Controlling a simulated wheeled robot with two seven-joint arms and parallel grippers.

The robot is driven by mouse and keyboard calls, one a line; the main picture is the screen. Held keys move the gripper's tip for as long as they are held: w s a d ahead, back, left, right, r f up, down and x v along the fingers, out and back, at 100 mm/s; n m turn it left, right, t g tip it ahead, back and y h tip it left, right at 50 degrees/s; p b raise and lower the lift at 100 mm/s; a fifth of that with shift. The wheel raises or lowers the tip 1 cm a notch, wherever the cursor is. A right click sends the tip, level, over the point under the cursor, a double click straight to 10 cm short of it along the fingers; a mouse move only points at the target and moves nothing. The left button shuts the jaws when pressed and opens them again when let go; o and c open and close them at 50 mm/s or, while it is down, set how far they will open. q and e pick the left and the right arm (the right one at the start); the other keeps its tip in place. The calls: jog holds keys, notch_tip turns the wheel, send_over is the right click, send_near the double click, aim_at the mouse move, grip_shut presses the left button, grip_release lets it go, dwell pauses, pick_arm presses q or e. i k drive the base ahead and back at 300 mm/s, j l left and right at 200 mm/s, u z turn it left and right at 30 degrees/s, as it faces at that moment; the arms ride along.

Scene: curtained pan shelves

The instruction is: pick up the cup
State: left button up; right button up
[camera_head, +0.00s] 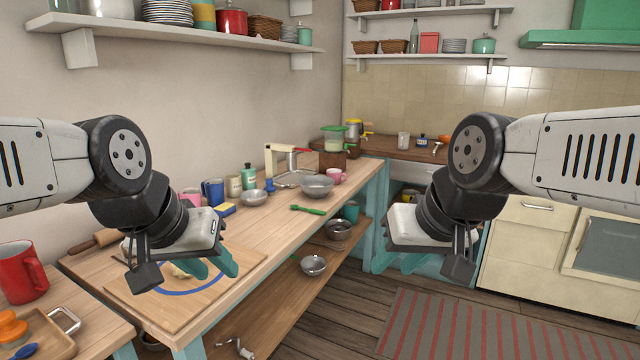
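Several cups are in view, and I cannot tell which one the task means. A red mug (22,272) stands at the far left on the near counter. A blue mug (213,191) stands against the wall on the wooden counter, with a pink cup (190,197) to its left and a cream cup (233,186) to its right. Another pink cup (337,176) is farther back, right of a metal bowl. My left gripper (208,264) is open and empty above the cutting board. My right gripper (397,262) is open and empty, right of the counter.
A cutting board (235,280) holds a blue-rimmed round item and pale pieces. Metal bowls (317,185), a green utensil (308,209) and a sponge (225,209) lie on the counter (275,221). A striped rug (480,330) covers floor at right.

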aim_at(337, 177)
jog(key=i+l, duration=0.2)
jog(key=l, duration=0.2)
jog(key=i+l, duration=0.2)
jog(key=l, duration=0.15)
jog(key=u, duration=0.25)
jog(key=i+l+u, duration=0.2)
jog(key=u, duration=0.2)
jog(key=i+l+u, duration=0.25)
jog(key=u, duration=0.15)
jog(key=i+l, duration=0.25)
jog(key=i+l+u, duration=0.1)
jog(key=l, duration=0.3)
jog(key=i+l, duration=0.3)
jog(key=i+l+u, duration=0.1)
jog(key=i+l, duration=0.15)
jog(key=l, duration=0.15)
jog(key=i+l, duration=0.2)
jog(key=l, duration=0.2)
jog(key=i+l+u, duration=0.1)
jog(key=l, duration=0.25)
jog(key=i, duration=0.1)
